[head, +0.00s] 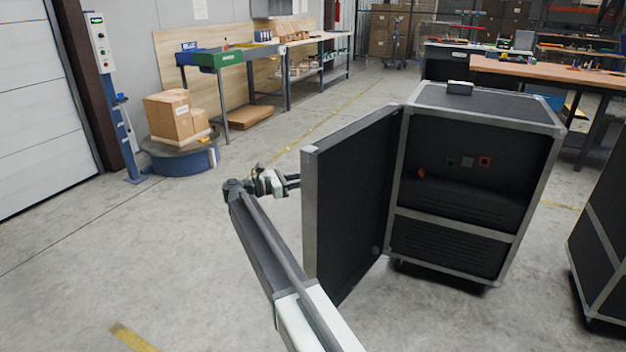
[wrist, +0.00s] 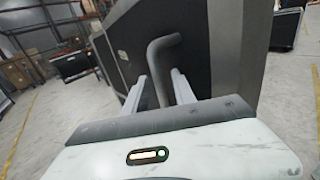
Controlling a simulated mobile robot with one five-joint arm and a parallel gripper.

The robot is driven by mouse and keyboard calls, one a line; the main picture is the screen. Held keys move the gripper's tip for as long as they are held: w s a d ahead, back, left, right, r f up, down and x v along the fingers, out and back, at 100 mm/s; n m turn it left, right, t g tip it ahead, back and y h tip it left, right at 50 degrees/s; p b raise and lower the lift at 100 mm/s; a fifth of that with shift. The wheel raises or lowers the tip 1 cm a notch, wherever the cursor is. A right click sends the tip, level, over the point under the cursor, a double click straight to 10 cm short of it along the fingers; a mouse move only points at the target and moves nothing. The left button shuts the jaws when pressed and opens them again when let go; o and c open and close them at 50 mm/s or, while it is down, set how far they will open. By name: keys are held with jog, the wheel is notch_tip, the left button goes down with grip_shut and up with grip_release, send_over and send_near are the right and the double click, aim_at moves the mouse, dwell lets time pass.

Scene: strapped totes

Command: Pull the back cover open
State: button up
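The back cover (head: 352,200) is a dark panel with a grey edge. It stands swung wide open, out from the left side of the black case (head: 478,222), whose inside shows. My gripper (head: 294,182) is at the cover's outer face, left of its free edge. In the wrist view, a grey bent handle (wrist: 163,42) stands out from the dark cover (wrist: 190,45). My gripper's fingers (wrist: 160,78) are apart, one on each side of the handle, with narrow gaps showing. The handle is hidden from the head view.
A second black case (head: 605,235) stands at the right edge. A blue round stand (head: 183,162) with cardboard boxes (head: 175,115) is at the left. The floor left of the cover is clear. Workbenches (head: 540,72) stand behind the case.

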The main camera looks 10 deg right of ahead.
jog(key=shift+a, duration=0.15)
jog(key=s+a, duration=0.1)
jog(key=a, duration=0.6)
jog(key=shift+s+a, duration=0.15)
jog(key=shift+a, duration=0.25)
